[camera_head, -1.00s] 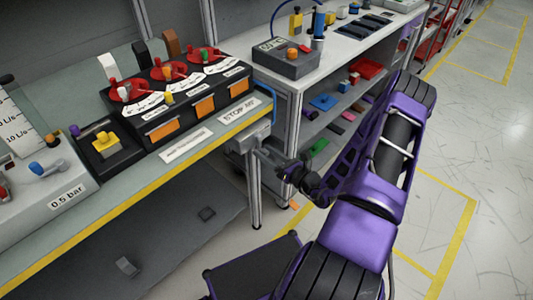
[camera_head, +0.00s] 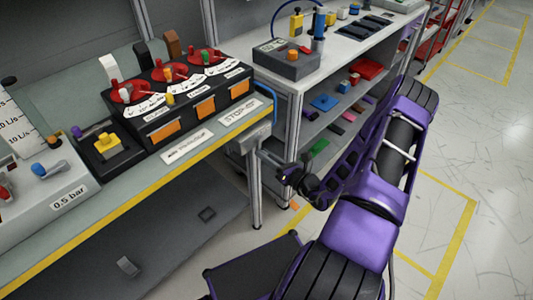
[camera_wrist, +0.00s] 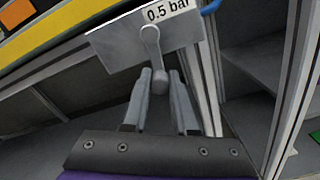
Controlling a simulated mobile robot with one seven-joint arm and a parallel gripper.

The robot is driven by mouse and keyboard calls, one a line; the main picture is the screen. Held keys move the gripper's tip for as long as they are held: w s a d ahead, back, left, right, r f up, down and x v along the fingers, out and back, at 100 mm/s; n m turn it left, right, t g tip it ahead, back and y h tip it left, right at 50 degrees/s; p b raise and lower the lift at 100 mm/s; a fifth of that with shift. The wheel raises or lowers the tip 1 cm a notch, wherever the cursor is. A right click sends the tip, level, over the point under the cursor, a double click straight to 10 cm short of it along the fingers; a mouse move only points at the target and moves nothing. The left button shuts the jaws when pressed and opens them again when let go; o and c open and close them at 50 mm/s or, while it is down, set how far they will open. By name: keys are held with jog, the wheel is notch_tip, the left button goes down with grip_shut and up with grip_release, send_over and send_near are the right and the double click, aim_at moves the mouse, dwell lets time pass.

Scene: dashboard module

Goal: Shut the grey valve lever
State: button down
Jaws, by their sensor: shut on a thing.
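The grey valve lever (camera_wrist: 154,55) shows in the wrist view. It hangs from a round pivot on a grey plate (camera_wrist: 112,45) labelled "0.5 bar", and points almost straight down with a slight tilt. My gripper (camera_wrist: 161,78) is shut on the lever's rounded lower end, one finger on each side. In the head view my gripper (camera_head: 264,155) is at the grey plate (camera_head: 254,138) below the right end of the workbench. The lever itself is too small to make out there.
The workbench's yellow front edge (camera_head: 135,198) runs just above and left. A metal table leg (camera_head: 254,190) stands beside my gripper. A shelf unit (camera_head: 294,120) with coloured items is to the right. The floor at far right is clear.

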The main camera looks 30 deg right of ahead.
aim_at(247, 146)
jog(key=a+r+m+p, duration=0.1)
jog(key=m, duration=0.3)
jog(key=s+a+r+m+p, duration=0.1)
jog(key=m+p, duration=0.1)
jog(key=m, duration=0.2)
jog(key=a+r+m+p, duration=0.1)
jog(key=m+p, duration=0.1)
jog(key=m, duration=0.2)
jog(key=shift+s+a+r+m, duration=0.2)
jog(key=shift+a+m, duration=0.1)
jog(key=shift+a, duration=0.1)
jog(key=shift+a+r+m+p, duration=0.15)
jog(key=shift+r+m, duration=0.25)
jog(key=shift+m, duration=0.55)
jog(key=shift+r+m+p, duration=0.25)
jog(key=shift+r+m, duration=0.1)
jog(key=shift+m, duration=0.6)
jog(key=c, duration=0.7)
grip_release()
jog(key=shift+s, duration=0.15)
